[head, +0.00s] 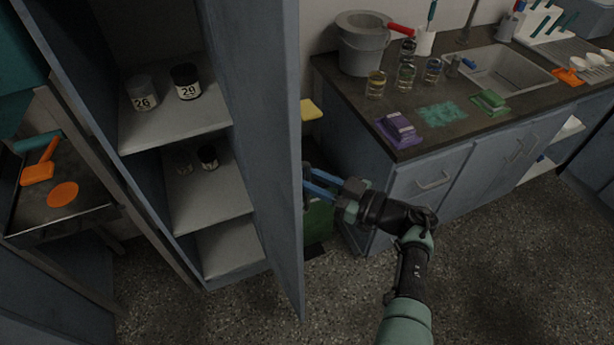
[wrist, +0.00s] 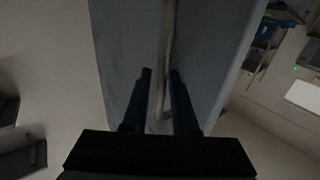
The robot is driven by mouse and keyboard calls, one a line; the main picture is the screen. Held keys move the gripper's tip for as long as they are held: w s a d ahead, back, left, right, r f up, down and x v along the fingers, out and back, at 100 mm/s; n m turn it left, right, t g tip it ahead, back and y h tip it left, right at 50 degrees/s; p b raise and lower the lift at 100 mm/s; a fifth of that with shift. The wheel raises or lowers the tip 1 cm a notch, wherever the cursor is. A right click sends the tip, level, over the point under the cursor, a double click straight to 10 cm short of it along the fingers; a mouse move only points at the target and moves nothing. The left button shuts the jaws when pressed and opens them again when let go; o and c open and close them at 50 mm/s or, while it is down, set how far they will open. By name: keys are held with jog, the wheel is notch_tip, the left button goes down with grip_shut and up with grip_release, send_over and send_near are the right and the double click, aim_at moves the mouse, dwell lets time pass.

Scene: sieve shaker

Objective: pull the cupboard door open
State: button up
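The tall grey-blue cupboard stands at the left in the head view, its shelves (head: 185,125) exposed. Its door (head: 262,130) stands wide open, jutting out toward me. My gripper (head: 308,182) is at the right of the door, by its outer face. In the wrist view the door (wrist: 125,45) fills the middle, with a long bar handle (wrist: 167,45) on it. My gripper's two dark fingers (wrist: 161,75) are apart, one on each side of the handle's lower part, with gaps showing. I cannot make out the handle in the head view.
Labelled jars (head: 186,82) stand on the cupboard's shelves. A counter (head: 390,85) with a bucket (head: 361,42), glasses, sponges and a sink (head: 505,68) is at the right. A green bin (head: 318,222) is behind the gripper. The floor (head: 500,270) at the front right is clear.

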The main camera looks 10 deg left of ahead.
jog(key=b+v, duration=0.1)
jog(key=v, duration=1.2)
